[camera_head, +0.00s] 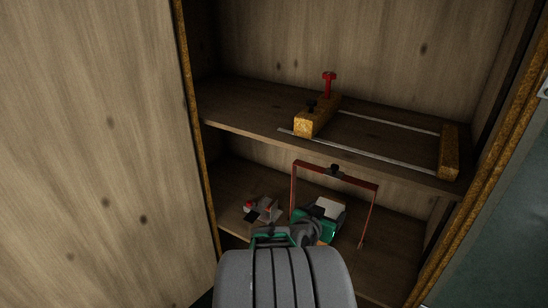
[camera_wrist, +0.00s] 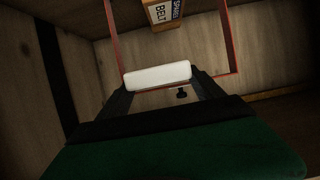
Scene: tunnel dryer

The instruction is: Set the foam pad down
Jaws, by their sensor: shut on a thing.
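The white foam pad (camera_head: 327,207) is held in my gripper (camera_head: 324,210) over the lower shelf (camera_head: 390,250) of the wooden cabinet. In the wrist view the foam pad (camera_wrist: 157,76) lies across between the two dark fingers of my gripper (camera_wrist: 160,84), which is shut on it. The red frame (camera_head: 294,183) stands around and close to the gripper, and its bars (camera_wrist: 230,40) rise on both sides beyond the pad. I cannot tell whether the pad touches the shelf; its underside is hidden.
A small grey and red item (camera_head: 262,209) lies on the lower shelf, left of my gripper. A box marked spare belt (camera_wrist: 165,12) shows beyond the pad. Bare shelf shows at right.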

